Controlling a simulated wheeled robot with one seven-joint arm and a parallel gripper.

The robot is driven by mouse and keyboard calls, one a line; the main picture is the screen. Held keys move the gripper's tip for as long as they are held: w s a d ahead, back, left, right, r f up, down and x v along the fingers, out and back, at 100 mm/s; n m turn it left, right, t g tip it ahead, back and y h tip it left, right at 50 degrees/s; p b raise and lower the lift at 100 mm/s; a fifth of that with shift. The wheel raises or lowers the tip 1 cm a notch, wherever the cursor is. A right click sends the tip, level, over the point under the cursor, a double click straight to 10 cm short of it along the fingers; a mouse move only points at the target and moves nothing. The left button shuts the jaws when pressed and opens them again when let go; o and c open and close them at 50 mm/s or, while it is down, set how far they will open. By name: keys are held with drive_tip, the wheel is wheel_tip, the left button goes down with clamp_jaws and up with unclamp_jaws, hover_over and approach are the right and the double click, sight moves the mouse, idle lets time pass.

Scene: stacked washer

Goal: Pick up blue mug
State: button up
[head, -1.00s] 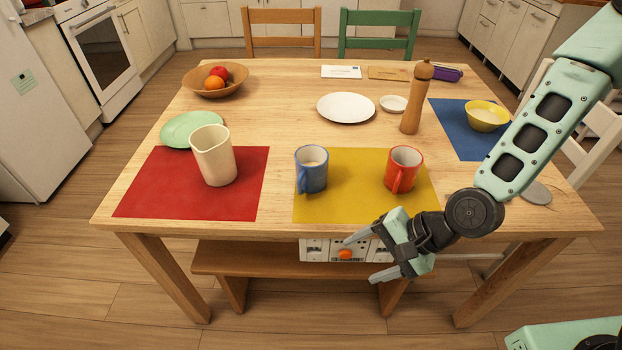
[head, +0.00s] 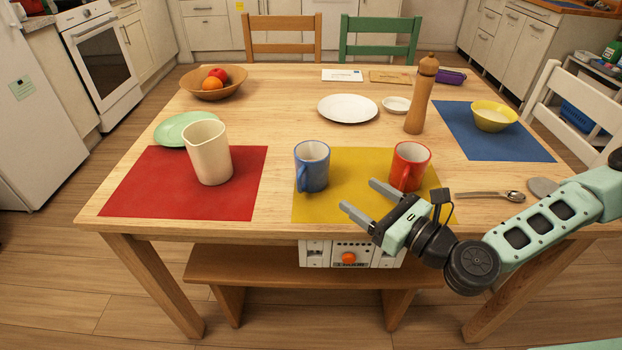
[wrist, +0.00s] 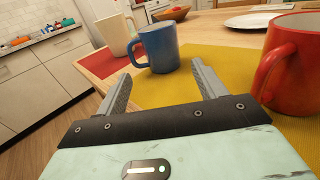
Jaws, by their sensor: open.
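The blue mug (head: 313,167) stands upright on the left part of the yellow mat (head: 330,208), its handle toward the front left in the head view. Pale liquid or a pale inside shows at its top. In the wrist view the blue mug (wrist: 158,48) is ahead, beyond the fingertips, between them in the picture. My gripper (head: 358,200) is open and empty, at the front edge of the yellow mat, to the right of and in front of the blue mug, apart from it. Both fingers of my gripper (wrist: 163,82) show in the wrist view.
A red mug (head: 411,164) stands on the mat's right part, close to my gripper; it looms at the right in the wrist view (wrist: 296,65). A cream pitcher (head: 210,153) stands on the red mat (head: 150,195). A pepper mill (head: 419,100) and white plate (head: 347,108) are behind.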

sight(324, 170)
drive_tip(key=b+x, duration=0.1)
drive_tip(key=x, duration=0.8)
drive_tip(key=shift+a+b, duration=0.1)
drive_tip(key=shift+b, duration=0.2)
drive_tip(key=shift+x, duration=2.9)
drive_tip(key=shift+f, duration=0.2)
drive_tip(key=c, duration=0.7)
drive_tip(key=shift+c, duration=1)
drive_tip(key=shift+r, duration=0.1)
